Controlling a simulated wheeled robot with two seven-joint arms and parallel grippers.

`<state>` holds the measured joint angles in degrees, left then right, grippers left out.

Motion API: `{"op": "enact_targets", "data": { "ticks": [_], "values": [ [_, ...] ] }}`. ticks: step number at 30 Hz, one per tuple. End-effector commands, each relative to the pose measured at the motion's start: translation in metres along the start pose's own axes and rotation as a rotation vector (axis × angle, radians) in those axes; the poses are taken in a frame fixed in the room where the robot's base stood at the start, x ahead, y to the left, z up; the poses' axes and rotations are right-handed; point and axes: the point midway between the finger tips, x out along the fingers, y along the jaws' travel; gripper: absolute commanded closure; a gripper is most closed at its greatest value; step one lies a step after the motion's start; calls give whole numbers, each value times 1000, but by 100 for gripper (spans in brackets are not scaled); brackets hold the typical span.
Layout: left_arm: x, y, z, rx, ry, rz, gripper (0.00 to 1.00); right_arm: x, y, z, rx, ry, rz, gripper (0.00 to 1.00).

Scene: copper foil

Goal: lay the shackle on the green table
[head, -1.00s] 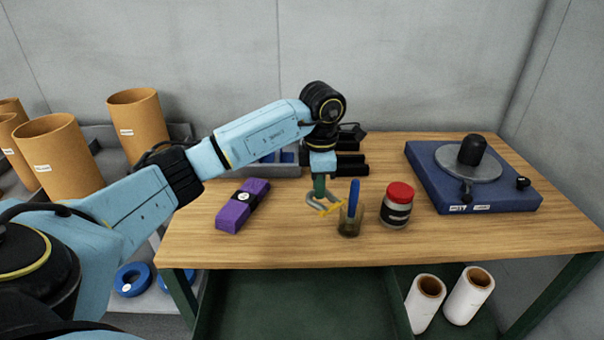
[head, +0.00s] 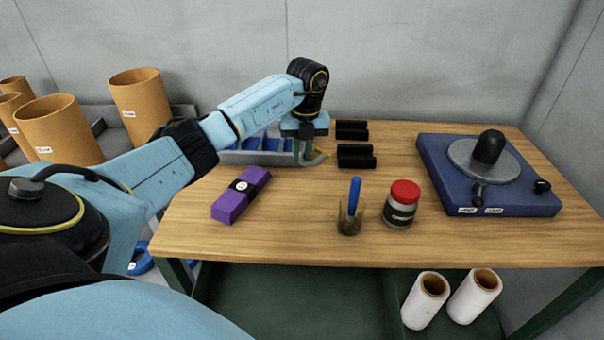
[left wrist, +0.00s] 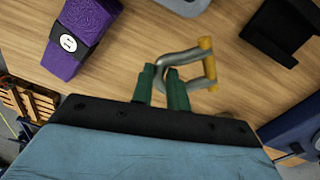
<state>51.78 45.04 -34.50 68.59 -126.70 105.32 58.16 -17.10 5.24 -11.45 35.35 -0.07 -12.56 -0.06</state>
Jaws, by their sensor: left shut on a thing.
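The shackle is a grey metal bow with a yellow pin (left wrist: 210,62), and it also shows in the head view (head: 317,160). My left gripper (head: 303,157), with green fingers, is shut on it. In the left wrist view the fingertips (left wrist: 161,74) grip the grey bow, with the yellow pin to their right. The shackle is near the back of the table, by the divided tray; the gap below it is hard to judge. The table (head: 300,235) has a wooden top and a dark green frame and shelf. My right gripper is not in view.
A purple block (head: 232,203) lies at left. The grey tray with blue compartments (head: 255,155) and black holders (head: 356,162) are at the back. A glass with a blue tool (head: 350,218), a red-lidded jar (head: 402,205) and a blue turntable device (head: 445,185) stand at right. The middle is clear.

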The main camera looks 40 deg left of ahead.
Motion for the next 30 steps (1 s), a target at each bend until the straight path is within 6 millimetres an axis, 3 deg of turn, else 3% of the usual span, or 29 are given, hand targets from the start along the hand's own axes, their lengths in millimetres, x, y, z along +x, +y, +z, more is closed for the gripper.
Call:
{"op": "enact_targets", "data": {
  "ticks": [3, 8, 15, 28, 29, 30],
  "values": [
    [23, -2, -1, 3, 3, 1, 100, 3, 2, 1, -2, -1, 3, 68],
    [38, -3, -1, 4, 0, 0, 100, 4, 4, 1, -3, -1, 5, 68],
    [76, -5, -1, 4, 2, 1, 100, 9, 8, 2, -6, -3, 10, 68],
    [84, -6, -1, 6, -1, -1, 100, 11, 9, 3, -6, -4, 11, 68],
    [84, -6, -1, 6, -1, 0, 82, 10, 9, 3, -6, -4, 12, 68],
    [84, -6, -1, 6, -1, 0, 76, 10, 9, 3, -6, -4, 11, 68]
  ]
}}
